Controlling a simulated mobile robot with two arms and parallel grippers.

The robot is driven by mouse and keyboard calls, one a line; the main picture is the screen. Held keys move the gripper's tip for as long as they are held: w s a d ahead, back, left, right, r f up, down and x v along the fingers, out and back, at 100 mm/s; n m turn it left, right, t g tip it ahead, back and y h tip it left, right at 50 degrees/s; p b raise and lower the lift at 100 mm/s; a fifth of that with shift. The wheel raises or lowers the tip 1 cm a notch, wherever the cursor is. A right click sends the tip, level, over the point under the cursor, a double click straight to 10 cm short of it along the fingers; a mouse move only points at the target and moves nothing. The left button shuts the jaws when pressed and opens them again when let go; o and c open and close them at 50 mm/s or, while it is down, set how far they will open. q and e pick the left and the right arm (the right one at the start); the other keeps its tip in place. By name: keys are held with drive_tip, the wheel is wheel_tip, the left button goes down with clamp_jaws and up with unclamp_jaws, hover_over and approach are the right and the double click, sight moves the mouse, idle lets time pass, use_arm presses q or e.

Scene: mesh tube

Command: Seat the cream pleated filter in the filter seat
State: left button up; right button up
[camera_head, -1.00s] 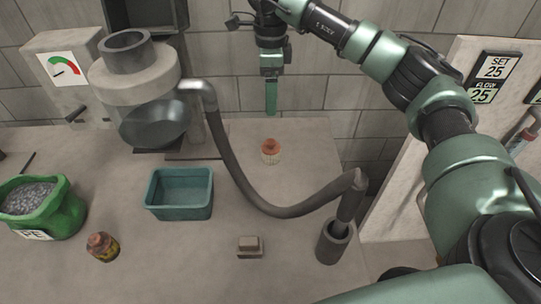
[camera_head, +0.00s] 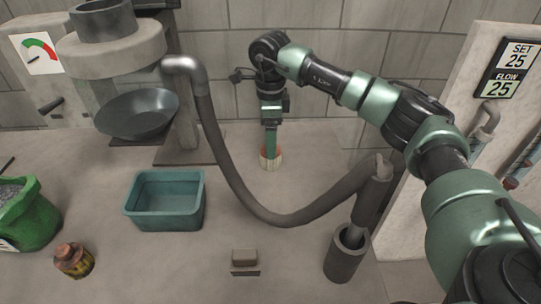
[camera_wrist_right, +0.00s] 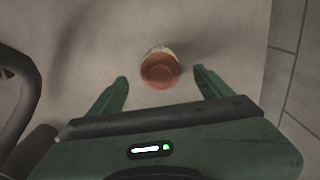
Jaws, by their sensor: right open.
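The cream pleated filter (camera_head: 264,163) stands upright on the table near the back wall. Its orange-red cap (camera_wrist_right: 160,71) faces up in the right wrist view, with a little of the cream side (camera_wrist_right: 161,50) showing. My right gripper (camera_head: 270,152) points down at the filter and partly hides it in the head view. In the wrist view the fingers of my right gripper (camera_wrist_right: 162,80) are apart, on either side of the cap, with gaps to it. A grey hopper (camera_head: 112,48) with an open bowl (camera_head: 137,112) below it is at the upper left; I cannot make out the filter seat. My left gripper is not in view.
A teal bin (camera_head: 165,222), an amber jar (camera_head: 74,260) and a green sack (camera_head: 28,222) stand left. A grey hose (camera_head: 240,190) loops from the hopper to a dark cup (camera_head: 343,262). A small block (camera_head: 244,258) lies in front. The wall is close behind the filter.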

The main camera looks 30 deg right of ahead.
drive_tip(key=shift+f, duration=1.45)
drive_tip(key=c, duration=1.5)
drive_tip(key=shift+r, duration=0.15)
wheel_tip(320, 180, up, 20)
drive_tip(key=shift+f, duration=0.15)
